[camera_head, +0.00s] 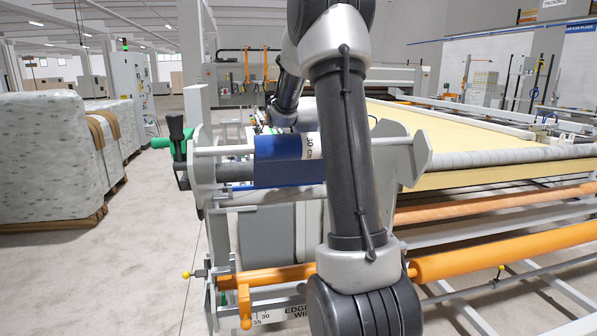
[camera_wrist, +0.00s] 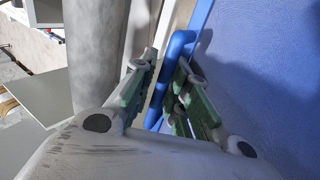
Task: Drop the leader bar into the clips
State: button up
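The thing most like the leader bar is a white rod (camera_head: 225,150) running behind a blue cloth (camera_head: 270,172) marked "30 cm" at the left end of the frame; I cannot be sure it is the bar. In the wrist view a bent blue tube (camera_wrist: 179,50) runs beside a wide blue surface (camera_wrist: 265,65). My gripper (camera_wrist: 164,68) has its green-padded fingers drawn close, with part of the tube between them. Whether they press on it is unclear. In the head view my own arm hides the gripper. I cannot make out the clips.
A long roller (camera_head: 500,157) and orange rails (camera_head: 510,252) run to the right, beside a yellow quilt surface (camera_head: 470,142). A black-handled lever (camera_head: 177,150) stands at the left end. Wrapped bales (camera_head: 45,150) stand at the left. The floor (camera_head: 130,275) between is clear.

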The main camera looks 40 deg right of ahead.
jog(key=shift+o, duration=0.9)
jog(key=shift+r, duration=0.1)
jog(key=shift+r, duration=0.15)
jog(key=v, duration=1.1)
jog(key=shift+s+r, duration=0.2)
jog(key=shift+r, duration=0.05)
jog(key=shift+a+r, duration=0.15)
